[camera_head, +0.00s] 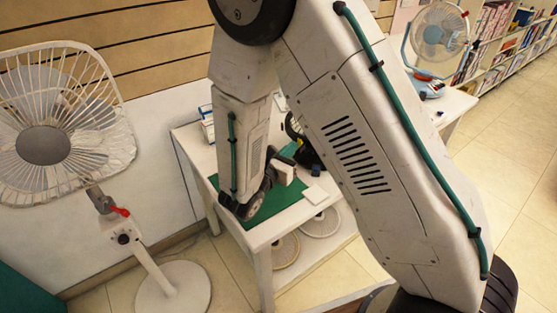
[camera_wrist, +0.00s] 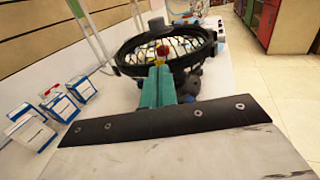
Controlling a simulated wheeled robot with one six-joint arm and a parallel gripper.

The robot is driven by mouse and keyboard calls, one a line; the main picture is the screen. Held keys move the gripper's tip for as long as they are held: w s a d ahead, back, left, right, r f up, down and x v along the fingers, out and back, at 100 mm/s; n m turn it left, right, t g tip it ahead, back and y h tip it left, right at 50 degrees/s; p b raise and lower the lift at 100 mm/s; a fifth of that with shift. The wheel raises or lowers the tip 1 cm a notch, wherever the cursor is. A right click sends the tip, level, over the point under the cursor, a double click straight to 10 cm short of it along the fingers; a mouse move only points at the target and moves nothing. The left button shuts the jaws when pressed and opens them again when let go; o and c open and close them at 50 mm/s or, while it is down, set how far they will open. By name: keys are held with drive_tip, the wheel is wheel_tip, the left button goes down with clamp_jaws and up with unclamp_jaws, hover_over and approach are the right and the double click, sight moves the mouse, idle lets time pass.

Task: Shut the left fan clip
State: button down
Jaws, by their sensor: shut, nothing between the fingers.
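A desk fan with a round black guard (camera_wrist: 128,51) is ahead of my gripper (camera_wrist: 160,68) in the wrist view. My teal fingers are together, with nothing between them, and overlap the near middle of the guard; I cannot tell whether they touch it. A red and yellow spot shows just beyond the fingertips. The left side of the guard's rim is visible, but no clip can be made out clearly there, nor whether it is open. In the head view the black fan (camera_head: 296,128) is partly hidden behind my arm, on the white table.
The white table (camera_head: 262,236) bears a green mat (camera_head: 290,212). Several white-and-blue boxes (camera_wrist: 62,105) stand left of the fan. A white pedestal fan (camera_head: 42,146) stands at the left, another fan (camera_head: 440,35) at the back right. Open floor lies right.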

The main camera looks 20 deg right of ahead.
sight(299, 141)
drive_tip(key=shift+x, duration=0.8)
drive_tip(key=shift+x, duration=0.95)
drive_tip(key=v, duration=1.4)
drive_tip(key=shift+s, duration=0.1)
